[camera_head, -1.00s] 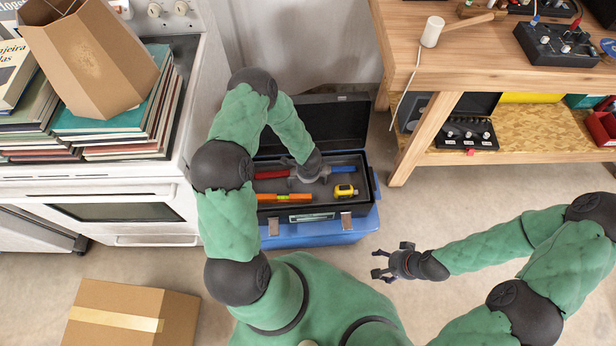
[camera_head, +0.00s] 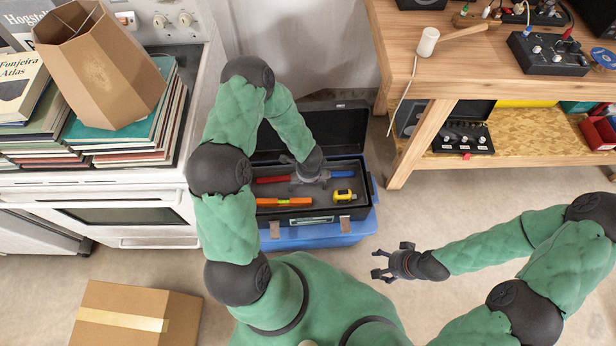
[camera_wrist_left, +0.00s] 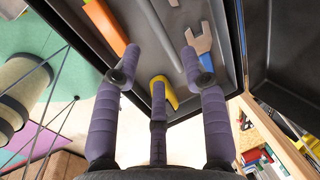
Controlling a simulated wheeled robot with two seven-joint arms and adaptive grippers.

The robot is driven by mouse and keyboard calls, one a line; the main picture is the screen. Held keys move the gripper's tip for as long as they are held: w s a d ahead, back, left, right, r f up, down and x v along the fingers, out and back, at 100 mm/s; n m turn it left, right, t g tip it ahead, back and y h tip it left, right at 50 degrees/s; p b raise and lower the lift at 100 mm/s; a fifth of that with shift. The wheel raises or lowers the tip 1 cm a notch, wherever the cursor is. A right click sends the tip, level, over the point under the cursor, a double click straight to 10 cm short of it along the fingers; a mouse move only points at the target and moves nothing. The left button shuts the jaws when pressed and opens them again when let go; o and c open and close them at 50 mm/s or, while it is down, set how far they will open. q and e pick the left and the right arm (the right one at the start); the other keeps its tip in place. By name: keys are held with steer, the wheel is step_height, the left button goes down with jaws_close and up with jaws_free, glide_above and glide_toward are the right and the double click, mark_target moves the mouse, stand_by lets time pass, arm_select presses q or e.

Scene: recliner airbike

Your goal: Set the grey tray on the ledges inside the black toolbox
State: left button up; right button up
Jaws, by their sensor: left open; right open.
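The black toolbox (camera_head: 350,212) stands open with its lid (camera_head: 335,128) raised at the back. The grey tray (camera_head: 275,190) lies within its opening and holds a red-handled tool (camera_head: 272,180), a blue-handled tool (camera_head: 343,174), an orange level (camera_head: 283,202) and a yellow tape measure (camera_head: 344,196). I cannot tell whether the tray rests on the ledges, which are hidden. My left gripper (camera_head: 305,176) is open over the tray's middle. Its spread purple fingers show in the left wrist view (camera_wrist_left: 155,68), with the tray (camera_wrist_left: 218,62) beyond. My right gripper (camera_head: 390,262) is open and empty, right of the toolbox.
A blue box (camera_head: 300,238) is under the toolbox. A white stove (camera_head: 130,205) with books and a cardboard vessel (camera_head: 105,70) stands left. A wooden workbench (camera_head: 455,75) stands right. A cardboard box (camera_head: 130,315) is at lower left.

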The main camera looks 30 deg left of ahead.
arm_select(q)
steer(key=s+d+r+n+h, duration=0.2)
steer(key=s+d+n, duration=0.4)
steer(key=s+d, duration=0.2)
steer(key=s+d+r+n+g+h+p, duration=0.1)
steer(key=s+d+r+n+h, duration=0.2)
steer(key=s+d+n, duration=0.4)
steer(key=shift+s+d+r, duration=0.25)
steer(key=shift+s+d, duration=0.1)
steer(key=shift+d, duration=0.8)
